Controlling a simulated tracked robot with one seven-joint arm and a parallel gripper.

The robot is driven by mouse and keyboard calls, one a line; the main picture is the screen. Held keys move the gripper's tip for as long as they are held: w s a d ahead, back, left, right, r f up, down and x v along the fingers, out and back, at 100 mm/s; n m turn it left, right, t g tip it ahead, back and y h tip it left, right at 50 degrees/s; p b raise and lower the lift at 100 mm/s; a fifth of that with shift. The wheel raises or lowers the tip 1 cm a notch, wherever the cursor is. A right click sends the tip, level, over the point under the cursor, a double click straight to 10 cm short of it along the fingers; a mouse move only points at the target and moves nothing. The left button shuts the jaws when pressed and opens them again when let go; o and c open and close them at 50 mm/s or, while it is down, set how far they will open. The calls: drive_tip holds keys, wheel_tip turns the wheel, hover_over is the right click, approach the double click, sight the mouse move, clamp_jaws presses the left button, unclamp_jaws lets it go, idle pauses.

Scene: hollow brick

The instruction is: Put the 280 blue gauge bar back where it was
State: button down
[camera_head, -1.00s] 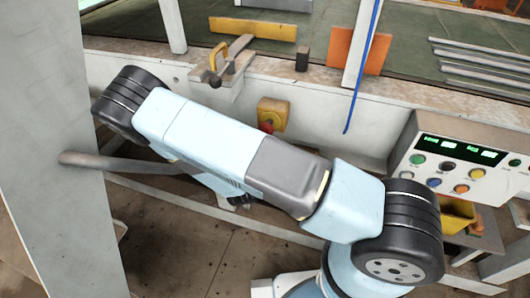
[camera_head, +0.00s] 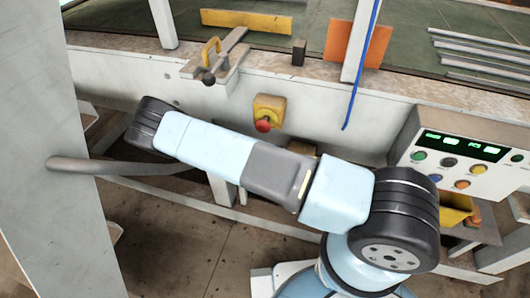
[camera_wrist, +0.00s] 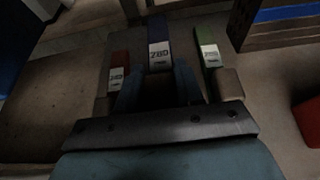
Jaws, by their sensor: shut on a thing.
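The blue gauge bar (camera_wrist: 158,28) shows in the wrist view with a white label that seems to read 280. My gripper (camera_wrist: 158,84) is shut on it, with one finger on each side. A red bar (camera_wrist: 120,62) with a white label is to its left, and a green bar (camera_wrist: 205,35) with a white label is to its right. The blue bar lies between them, roughly parallel. The picture is dark, and I cannot tell whether the blue bar touches a surface. In the head view my gripper and the bars are hidden.
In the head view a control panel (camera_head: 455,160) stands at the right and a red stop button (camera_head: 263,125) on the machine's front. A grey post (camera_head: 50,200) is at the left. In the wrist view a red object (camera_wrist: 308,120) is at the right edge.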

drive_tip(key=shift+w+d+f, duration=0.2)
drive_tip(key=shift+w+f, duration=0.25)
drive_tip(key=shift+f, duration=0.15)
drive_tip(key=shift+w+d+f, duration=0.15)
drive_tip(key=shift+w+f, duration=0.3)
drive_tip(key=shift+f, duration=1.5)
drive_tip(key=c, duration=0.7)
unclamp_jaws()
drive_tip(key=v, duration=1.2)
drive_tip(key=shift+a, duration=0.1)
